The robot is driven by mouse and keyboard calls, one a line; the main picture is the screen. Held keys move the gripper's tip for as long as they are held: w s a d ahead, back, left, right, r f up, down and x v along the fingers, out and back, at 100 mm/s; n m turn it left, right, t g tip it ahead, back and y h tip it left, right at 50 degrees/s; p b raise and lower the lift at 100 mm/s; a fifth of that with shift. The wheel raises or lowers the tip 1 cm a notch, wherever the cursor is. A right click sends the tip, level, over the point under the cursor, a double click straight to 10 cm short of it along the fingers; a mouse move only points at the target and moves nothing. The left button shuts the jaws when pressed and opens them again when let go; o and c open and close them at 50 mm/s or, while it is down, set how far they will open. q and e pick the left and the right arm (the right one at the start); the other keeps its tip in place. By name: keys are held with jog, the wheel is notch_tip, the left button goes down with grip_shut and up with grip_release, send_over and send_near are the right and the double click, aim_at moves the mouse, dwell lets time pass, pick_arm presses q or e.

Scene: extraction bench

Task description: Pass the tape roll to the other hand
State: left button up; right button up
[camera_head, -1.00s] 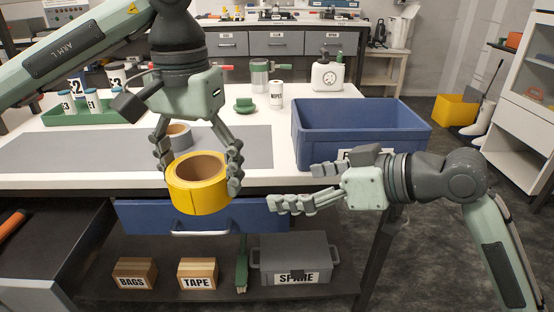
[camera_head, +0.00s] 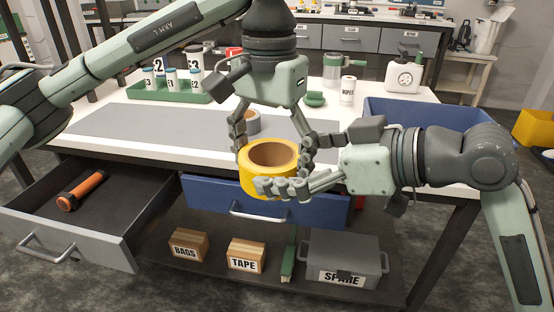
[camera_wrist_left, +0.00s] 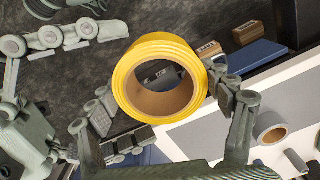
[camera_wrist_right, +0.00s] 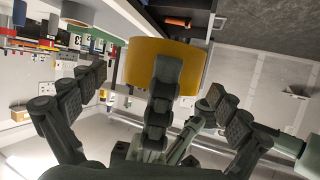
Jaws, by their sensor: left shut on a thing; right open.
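A yellow tape roll (camera_head: 268,168) with a brown core hangs in the air in front of the bench's front edge. My left gripper (camera_head: 272,150) comes down from above and is shut on the roll, a finger on each side; the left wrist view shows the roll (camera_wrist_left: 122,82) between its fingers. My right gripper (camera_head: 312,166) comes in from the right, open. One of its fingers lies across the front of the roll in the head view, and the right wrist view shows the roll (camera_wrist_right: 140,62) just past its spread fingers. I cannot tell whether they touch.
A grey tape roll (camera_head: 250,122) stands on the grey mat (camera_head: 150,124). A blue bin (camera_head: 400,110) is behind my right arm. Below are an open drawer (camera_head: 120,190) with an orange-handled torch, a blue drawer (camera_head: 215,196) and boxes on a shelf.

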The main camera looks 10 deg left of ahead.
jog(key=shift+x, duration=1.25)
jog(key=shift+c, duration=0.5)
jog(key=c, duration=0.9)
pick_arm(q)
jog(key=o, duration=1.2)
pick_arm(e)
jog(key=shift+c, duration=0.9)
